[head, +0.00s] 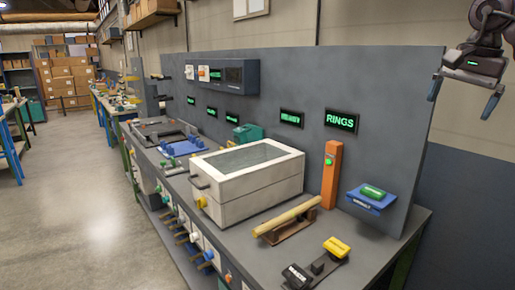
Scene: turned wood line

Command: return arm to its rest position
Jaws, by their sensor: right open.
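My right gripper (463,92) is at the top right of the head view, high above the right end of the workbench (415,219). Its two blue-tipped fingers are spread apart with nothing between them. It touches nothing, and the grey back panel (390,85) of the bench is to its left. My left gripper does not show in this view.
A white box with a glazed top (247,184) stands mid-bench. A wooden rod (287,216) lies on a brown stand beside it. An orange post (331,175) and a blue tray with a green block (372,197) are to the right. The left floor is clear.

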